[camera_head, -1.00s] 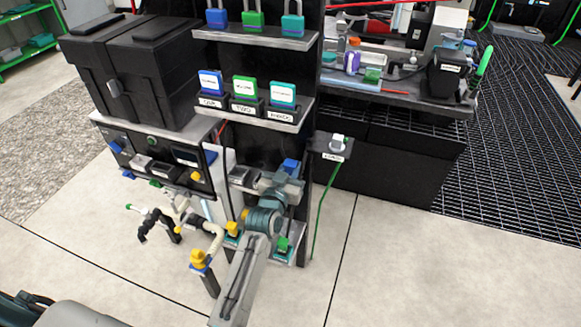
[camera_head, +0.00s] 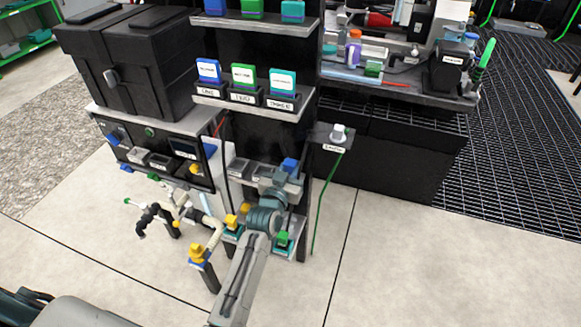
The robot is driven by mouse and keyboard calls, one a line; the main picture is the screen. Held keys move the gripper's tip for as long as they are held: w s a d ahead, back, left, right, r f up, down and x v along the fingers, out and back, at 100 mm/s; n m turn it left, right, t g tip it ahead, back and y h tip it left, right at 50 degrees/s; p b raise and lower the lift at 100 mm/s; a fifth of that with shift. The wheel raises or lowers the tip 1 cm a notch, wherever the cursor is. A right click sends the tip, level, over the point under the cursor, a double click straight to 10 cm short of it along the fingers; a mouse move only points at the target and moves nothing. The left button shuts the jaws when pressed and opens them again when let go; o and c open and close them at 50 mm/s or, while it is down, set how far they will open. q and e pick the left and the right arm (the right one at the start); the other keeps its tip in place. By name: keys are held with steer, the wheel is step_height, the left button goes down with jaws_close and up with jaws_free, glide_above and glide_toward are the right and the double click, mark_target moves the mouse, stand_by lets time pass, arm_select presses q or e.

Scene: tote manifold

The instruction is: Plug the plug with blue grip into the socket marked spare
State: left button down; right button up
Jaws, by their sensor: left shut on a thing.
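My left gripper (camera_head: 280,180) is at the end of the grey arm that rises from the bottom middle. It is in front of the lower part of the dark rack. A small blue block (camera_head: 290,165), which looks like the blue grip, shows at its tip; the jaws are shut on it. The plug's contact end is hidden. Grey socket-like blocks (camera_head: 239,168) stand just left of the gripper, partly behind it. Their markings are too small to read, so I cannot tell which is spare. My right gripper is not in view.
A yellow-topped block (camera_head: 232,221) and a green-topped block (camera_head: 283,238) sit low beside my wrist. A bracket (camera_head: 320,136) with a white fitting and green cable juts out at right. Pipes with a yellow valve (camera_head: 197,254) stand at left. Floor at right is clear.

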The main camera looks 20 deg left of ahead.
arm_select(q)
steer(key=c, duration=1.1)
jaws_free()
steer(key=shift+s, duration=0.1)
steer(key=shift+s+f, duration=0.1)
steer(key=shift+s, duration=0.2)
steer(key=s, duration=1)
steer(key=shift+a+b, duration=0.15)
steer(key=shift+b, duration=0.25)
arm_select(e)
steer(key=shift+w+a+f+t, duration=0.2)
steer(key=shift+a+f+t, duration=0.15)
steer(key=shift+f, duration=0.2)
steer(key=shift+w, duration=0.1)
